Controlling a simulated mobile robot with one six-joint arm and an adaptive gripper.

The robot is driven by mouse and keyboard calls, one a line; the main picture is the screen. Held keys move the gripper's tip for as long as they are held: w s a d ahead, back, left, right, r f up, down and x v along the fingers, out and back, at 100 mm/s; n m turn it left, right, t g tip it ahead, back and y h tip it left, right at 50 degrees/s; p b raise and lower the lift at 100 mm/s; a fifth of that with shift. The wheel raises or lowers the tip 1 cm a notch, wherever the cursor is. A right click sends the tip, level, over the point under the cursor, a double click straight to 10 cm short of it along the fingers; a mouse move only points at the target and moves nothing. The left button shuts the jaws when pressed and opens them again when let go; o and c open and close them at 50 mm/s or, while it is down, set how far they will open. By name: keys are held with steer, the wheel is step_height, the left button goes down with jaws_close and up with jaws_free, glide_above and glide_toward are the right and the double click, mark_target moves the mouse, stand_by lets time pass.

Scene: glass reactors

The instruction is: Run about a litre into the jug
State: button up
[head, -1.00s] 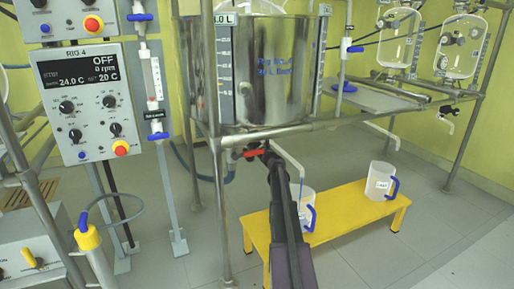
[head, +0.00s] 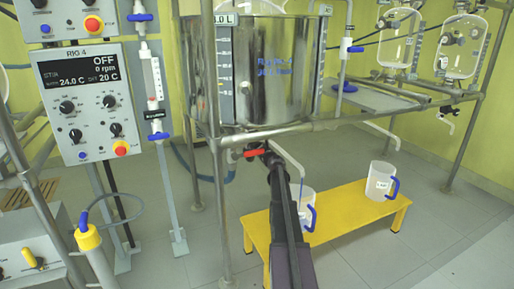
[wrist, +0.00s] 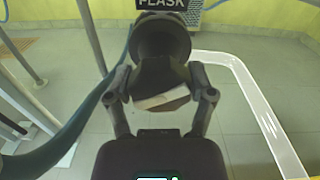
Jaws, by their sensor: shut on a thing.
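The steel vessel (head: 268,75) with a level scale hangs in the frame. Under it is a drain valve with a red handle (head: 257,153). My gripper (head: 271,158) is at this valve; in the wrist view my gripper (wrist: 162,98) is shut on a dark valve part (wrist: 160,78). A white spout (head: 288,160) bends down to the right; it also shows in the wrist view (wrist: 262,105).
Both jugs stand on a yellow bench (head: 338,211); the second jug (head: 380,181) is at its right end. Frame posts and a rail (head: 300,128) surround the vessel. A control panel (head: 86,100) reading OFF is at left. Floor at right is clear.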

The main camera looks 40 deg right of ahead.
steer(key=shift+w+n, duration=0.1)
steer(key=shift+n, duration=0.3)
steer(key=n, duration=0.3)
steer(key=shift+n, duration=0.3)
steer(key=n, duration=0.4)
steer(key=shift+w+a, duration=0.1)
steer(key=o, duration=1.1)
steer(key=shift+s, duration=0.25)
